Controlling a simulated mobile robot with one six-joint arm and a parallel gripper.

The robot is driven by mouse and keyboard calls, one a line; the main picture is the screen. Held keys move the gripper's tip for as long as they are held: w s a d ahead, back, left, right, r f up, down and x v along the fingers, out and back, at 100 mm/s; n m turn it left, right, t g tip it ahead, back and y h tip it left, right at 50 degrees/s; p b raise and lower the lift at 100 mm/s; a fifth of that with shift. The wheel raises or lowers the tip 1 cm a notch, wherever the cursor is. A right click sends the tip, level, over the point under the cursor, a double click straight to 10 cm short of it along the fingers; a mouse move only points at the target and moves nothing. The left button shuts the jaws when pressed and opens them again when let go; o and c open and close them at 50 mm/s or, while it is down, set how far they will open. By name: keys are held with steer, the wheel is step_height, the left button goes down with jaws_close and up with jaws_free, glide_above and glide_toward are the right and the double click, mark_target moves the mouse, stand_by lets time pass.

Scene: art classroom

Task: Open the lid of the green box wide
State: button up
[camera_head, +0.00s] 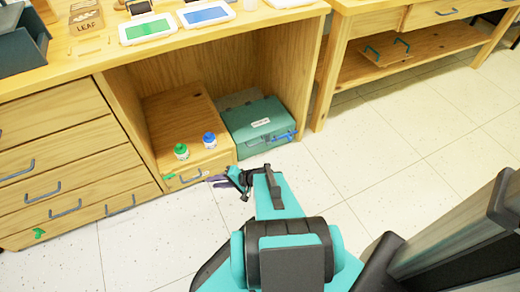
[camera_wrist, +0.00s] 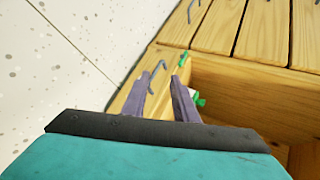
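The green box (camera_head: 262,112) sits in the open bay under the wooden counter, on the right side. Its lid appears shut, with a white label on top and a blue handle or latch (camera_head: 284,136) on the front. My gripper (camera_head: 217,181) is low in front of the bay, to the left of the box and apart from it. In the wrist view my gripper (camera_wrist: 160,88) shows two purple-grey fingers spread apart with nothing between them. The box does not show in the wrist view.
Green-capped (camera_head: 181,151) and blue-capped (camera_head: 209,139) bottles stand on a low wooden unit (camera_head: 170,105) left of the box. Drawers with handles (camera_head: 45,190) line the left. White floor (camera_head: 400,130) is open in front and right.

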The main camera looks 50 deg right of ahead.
steer(key=s+d+f+m+t+h+b, duration=0.1)
steer(key=s+d+m+h+b, duration=0.1)
steer(key=d, duration=0.7)
steer(key=s+d+f+m+t+h+b, duration=0.1)
steer(key=s+d+f+m+h+b, duration=0.1)
steer(key=d, duration=0.7)
steer(key=s+d+f+m+t+h+b, duration=0.2)
steer(key=d+m+h+b, duration=0.3)
steer(key=d, duration=0.5)
steer(key=s+h+b, duration=0.1)
steer(key=h+b, duration=0.1)
steer(key=shift+s+m+h, duration=0.3)
steer(key=shift+s, duration=0.1)
steer(key=shift+d, duration=0.1)
steer(key=shift+b+x, duration=1.95)
steer(key=shift+x, duration=5)
steer(key=shift+r, duration=0.1)
